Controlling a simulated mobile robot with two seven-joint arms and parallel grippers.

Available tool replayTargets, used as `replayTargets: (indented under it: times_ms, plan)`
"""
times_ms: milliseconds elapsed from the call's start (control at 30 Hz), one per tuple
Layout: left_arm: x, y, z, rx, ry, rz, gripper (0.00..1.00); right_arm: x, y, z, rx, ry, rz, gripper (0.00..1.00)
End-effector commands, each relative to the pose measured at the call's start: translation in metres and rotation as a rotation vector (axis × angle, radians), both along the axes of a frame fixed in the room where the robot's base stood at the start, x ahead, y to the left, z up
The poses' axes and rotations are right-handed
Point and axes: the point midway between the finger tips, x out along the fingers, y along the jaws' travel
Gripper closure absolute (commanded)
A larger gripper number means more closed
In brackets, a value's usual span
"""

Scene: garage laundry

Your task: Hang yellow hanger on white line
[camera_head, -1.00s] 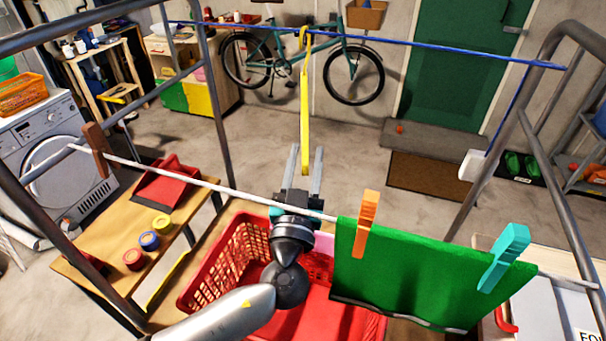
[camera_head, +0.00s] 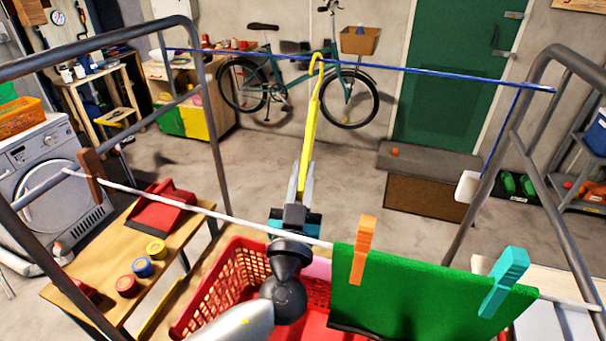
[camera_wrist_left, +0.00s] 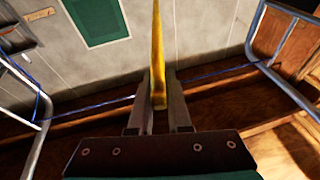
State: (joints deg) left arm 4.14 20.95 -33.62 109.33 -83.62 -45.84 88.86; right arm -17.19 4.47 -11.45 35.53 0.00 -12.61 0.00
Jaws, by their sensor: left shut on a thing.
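The yellow hanger (camera_head: 310,125) is seen nearly edge-on, upright and leaning slightly right, with its hook at the top. My left gripper (camera_head: 301,182) is shut on its lower end; the hanger also shows between the fingers in the left wrist view (camera_wrist_left: 158,75). The white line (camera_head: 225,217) runs across the front, from a brown clip at left down to the right. The gripper's wrist shows just beyond this line. In the head view the hook overlaps the blue line (camera_head: 420,70) behind; I cannot tell whether they touch. My right gripper is not in view.
A green cloth (camera_head: 420,300) hangs on the white line under an orange peg (camera_head: 362,250) and a turquoise peg (camera_head: 503,280). A red basket (camera_head: 215,290) stands below. Grey metal frames (camera_head: 215,130) flank both sides. The white line's left stretch is bare.

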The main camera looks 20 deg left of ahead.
Motion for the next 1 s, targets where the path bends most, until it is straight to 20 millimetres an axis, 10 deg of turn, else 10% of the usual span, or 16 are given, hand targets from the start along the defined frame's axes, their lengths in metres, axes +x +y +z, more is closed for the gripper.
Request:
replayTargets:
  times_ms: [1000]
  plan:
    - [0.000,0.000,0.042,-0.001,0.000,0.000,1.00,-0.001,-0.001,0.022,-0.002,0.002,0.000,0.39]
